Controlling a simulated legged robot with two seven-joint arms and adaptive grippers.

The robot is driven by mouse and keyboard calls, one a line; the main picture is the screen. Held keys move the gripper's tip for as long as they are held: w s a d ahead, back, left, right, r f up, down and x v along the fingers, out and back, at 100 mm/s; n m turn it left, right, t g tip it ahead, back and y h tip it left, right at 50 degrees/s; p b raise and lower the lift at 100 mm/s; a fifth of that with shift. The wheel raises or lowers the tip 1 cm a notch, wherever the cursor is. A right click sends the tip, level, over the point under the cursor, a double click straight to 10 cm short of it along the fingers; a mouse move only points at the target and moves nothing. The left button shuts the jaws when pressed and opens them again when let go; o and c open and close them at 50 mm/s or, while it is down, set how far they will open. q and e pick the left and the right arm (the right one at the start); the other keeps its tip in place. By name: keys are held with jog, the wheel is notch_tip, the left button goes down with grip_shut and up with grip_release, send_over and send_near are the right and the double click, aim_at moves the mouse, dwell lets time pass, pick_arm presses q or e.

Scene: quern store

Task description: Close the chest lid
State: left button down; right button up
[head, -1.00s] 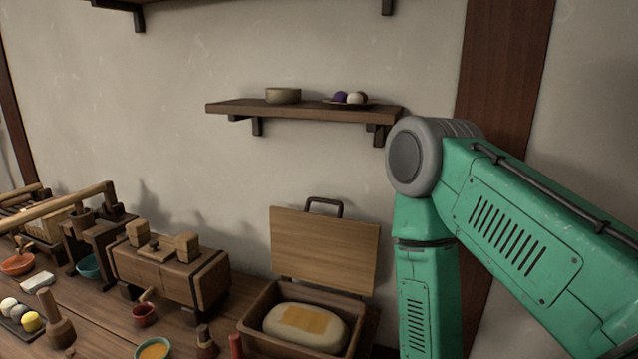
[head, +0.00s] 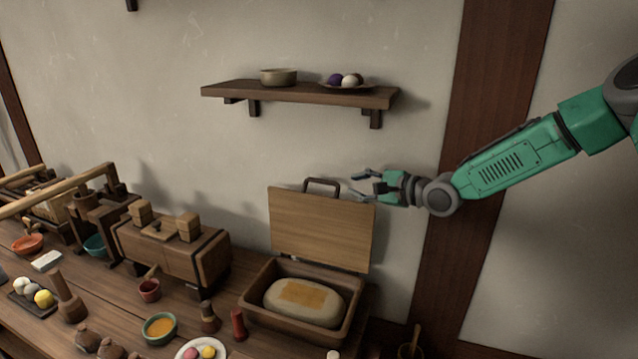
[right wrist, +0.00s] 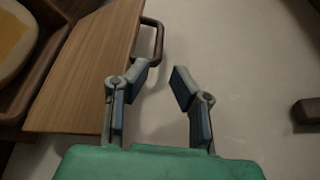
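The wooden chest (head: 262,318) stands at the right end of the bench with its lid (head: 322,228) raised upright against the wall side. A dark handle (head: 322,183) sticks up from the lid's top edge. A pale loaf-like bundle with a yellow patch (head: 305,300) lies inside. My right gripper (head: 358,184) is open and empty beside the lid's upper right corner. In the right wrist view, my open fingers (right wrist: 156,78) are close to the lid (right wrist: 85,75) and its handle (right wrist: 153,40), with nothing between them. My left gripper is not in view.
A wall shelf (head: 300,93) with a bowl and several balls hangs above the chest. A wooden box-like device (head: 175,250) stands left of the chest. A red bottle (head: 238,324) and an orange-filled bowl (head: 160,328) stand near the chest's left front.

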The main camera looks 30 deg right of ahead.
aim_at(319, 181)
jog(key=x, duration=1.2)
jog(key=shift+a+b, duration=0.3)
jog(key=shift+d+f, duration=0.1)
jog(key=shift+d, duration=0.2)
grip_shut()
